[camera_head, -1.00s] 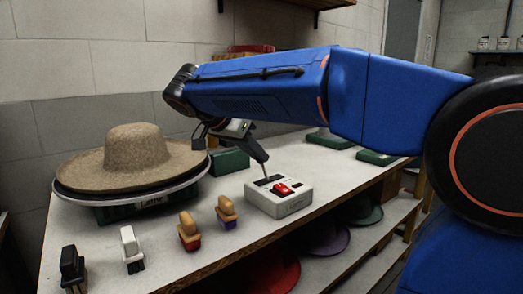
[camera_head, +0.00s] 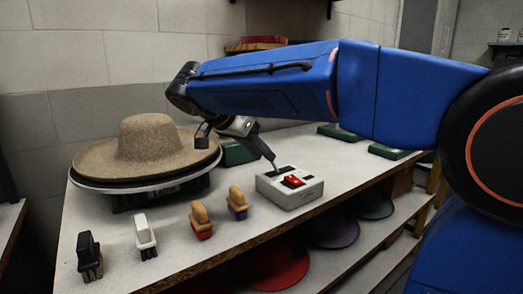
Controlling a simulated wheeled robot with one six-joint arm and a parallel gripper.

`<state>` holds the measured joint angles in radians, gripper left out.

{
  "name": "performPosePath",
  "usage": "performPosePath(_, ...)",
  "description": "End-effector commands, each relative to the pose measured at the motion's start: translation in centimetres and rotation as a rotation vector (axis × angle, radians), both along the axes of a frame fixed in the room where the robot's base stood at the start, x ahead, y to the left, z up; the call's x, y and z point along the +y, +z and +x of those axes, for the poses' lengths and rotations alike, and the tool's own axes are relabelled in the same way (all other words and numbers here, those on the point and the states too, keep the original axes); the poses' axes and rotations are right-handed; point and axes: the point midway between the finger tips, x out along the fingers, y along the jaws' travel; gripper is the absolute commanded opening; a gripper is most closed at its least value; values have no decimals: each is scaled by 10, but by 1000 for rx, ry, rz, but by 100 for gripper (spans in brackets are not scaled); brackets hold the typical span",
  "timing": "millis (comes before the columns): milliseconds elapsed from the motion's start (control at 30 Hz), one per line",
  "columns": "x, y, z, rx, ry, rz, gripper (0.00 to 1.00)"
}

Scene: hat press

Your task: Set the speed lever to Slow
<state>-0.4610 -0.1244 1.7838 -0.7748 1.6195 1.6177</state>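The control box (camera_head: 290,194) is a small pale box on the bench, with a red switch (camera_head: 293,181) on its top. A thin lever (camera_head: 276,168) stands up from its back left part; its tip is at my gripper's fingers. My gripper (camera_head: 270,156) reaches down from the blue arm to the lever's top. Whether the fingers are closed around the lever or only touch it is too small to tell. The lever's setting marks cannot be read.
A tan felt hat (camera_head: 145,145) sits on a round plate at the left. Several brushes stand along the front of the bench (camera_head: 180,260). Dark green boxes (camera_head: 340,133) lie at the back. Coloured hats (camera_head: 275,265) rest on shelves below.

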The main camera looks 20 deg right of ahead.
Motion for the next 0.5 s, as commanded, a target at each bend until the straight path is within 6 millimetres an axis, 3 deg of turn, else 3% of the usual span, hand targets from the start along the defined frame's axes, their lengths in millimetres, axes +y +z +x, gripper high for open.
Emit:
performPosePath(333, 0, 3, 0, -5, 0, -2, 39)
performPosePath(500, 9, 13, -2, -7, 2, -2, 39)
